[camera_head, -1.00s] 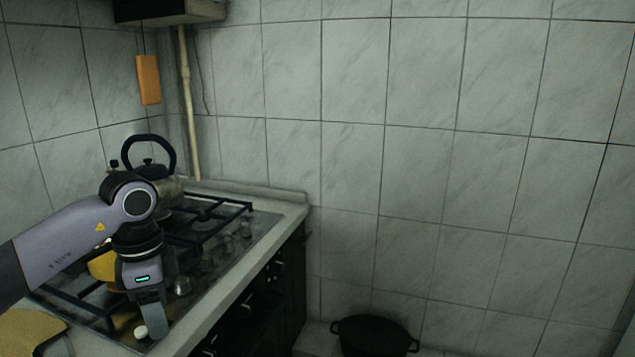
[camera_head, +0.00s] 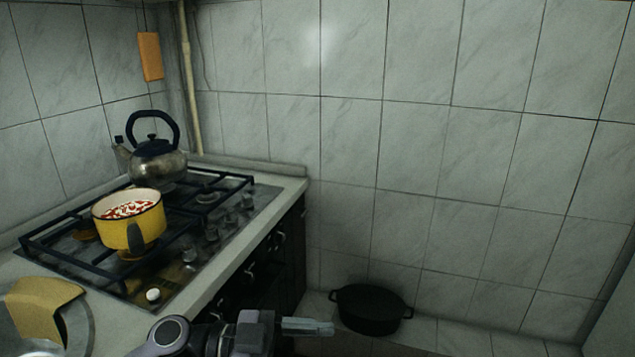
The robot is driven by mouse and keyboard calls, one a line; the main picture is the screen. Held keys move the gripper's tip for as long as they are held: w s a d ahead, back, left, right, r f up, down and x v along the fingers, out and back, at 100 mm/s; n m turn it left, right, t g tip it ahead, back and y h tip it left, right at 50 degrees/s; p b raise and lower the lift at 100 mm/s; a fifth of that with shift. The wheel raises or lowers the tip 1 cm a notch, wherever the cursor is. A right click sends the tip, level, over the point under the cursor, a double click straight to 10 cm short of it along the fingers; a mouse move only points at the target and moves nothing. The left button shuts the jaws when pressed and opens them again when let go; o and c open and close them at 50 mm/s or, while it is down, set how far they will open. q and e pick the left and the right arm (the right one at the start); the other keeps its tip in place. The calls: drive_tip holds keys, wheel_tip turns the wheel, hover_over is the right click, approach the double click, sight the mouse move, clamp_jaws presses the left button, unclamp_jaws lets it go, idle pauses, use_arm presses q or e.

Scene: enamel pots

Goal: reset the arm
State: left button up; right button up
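My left gripper (camera_head: 307,327) is at the bottom middle of the head view, low in front of the stove. Its pale fingers point right and hold nothing that I can see. They overlap from this side, so I cannot tell whether they are open or shut. My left arm's wrist (camera_head: 172,336) shows beside it at the bottom edge. My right gripper is not in view. A yellow enamel pot (camera_head: 118,232) with red and white contents stands on the near part of the stove, clear of the gripper.
A metal kettle (camera_head: 157,165) stands at the back of the gas stove (camera_head: 222,238). A black pot (camera_head: 369,309) is on the floor by the tiled wall. A tan piece (camera_head: 43,306) lies at the lower left.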

use_arm(q)
drive_tip(key=w+a+f+n+t+y, duration=0.2)
drive_tip(key=a+f+n+t+y, duration=0.8)
drive_tip(key=n+t, duration=0.65)
drive_tip(key=s+a+f+n+g+y, duration=0.1)
drive_tip(key=s+a+f+g+y, duration=0.1)
drive_tip(key=s+a+f, duration=0.2)
drive_tip(key=s+a+f+n+g+y+p, duration=0.1)
drive_tip(key=s+a+f+g+y, duration=0.2)
drive_tip(key=s+f, duration=0.7)
drive_tip(key=a+f, duration=0.1)
drive_tip(key=a, duration=0.1)
drive_tip(key=shift+a+y, duration=0.3)
drive_tip(key=shift+r+g, duration=0.1)
drive_tip(key=shift+g, duration=0.15)
clamp_jaws()
